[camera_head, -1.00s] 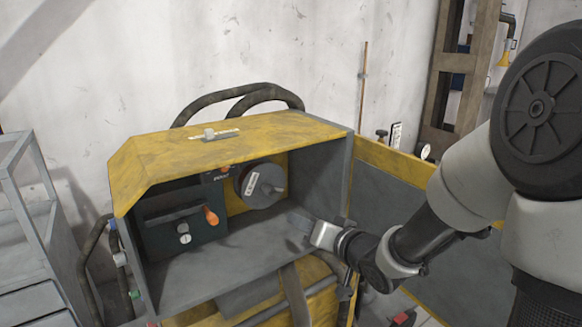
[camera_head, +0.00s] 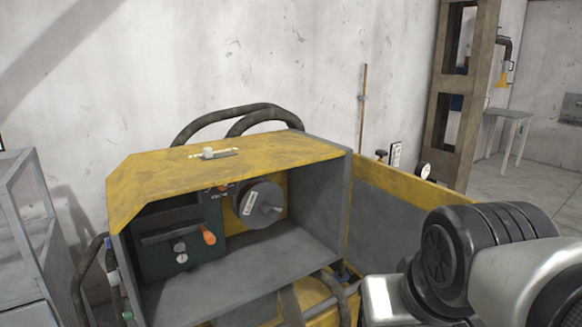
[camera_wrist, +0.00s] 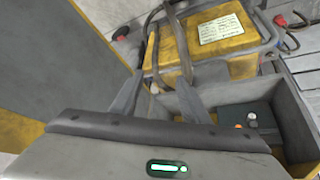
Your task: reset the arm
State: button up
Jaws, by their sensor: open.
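My gripper shows in the wrist view (camera_wrist: 163,95), its two fingers spread apart with nothing between them. In the head view my arm is folded at the lower right, and the gripper's fingertips are not visible there. The auger positioner cabinet (camera_head: 215,172), yellow and grey with an open front, stands left of my arm. Inside it are a dark panel with an orange-tipped lever (camera_head: 207,234) and a round grey dial with a crank handle (camera_head: 262,204). My arm is apart from these controls.
A yellow-edged grey panel (camera_head: 400,212) extends right of the cabinet, close behind my arm. Black hoses (camera_head: 235,118) loop behind the cabinet. A grey metal frame (camera_head: 28,235) stands at the far left. Open floor (camera_head: 545,190) shows at the far right.

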notch_tip(320, 180, up, 12)
jog(key=s+p, duration=0.1)
jog(key=p, duration=1.2)
jog(key=shift+s+g, duration=0.3)
jog(key=shift+s, duration=0.05)
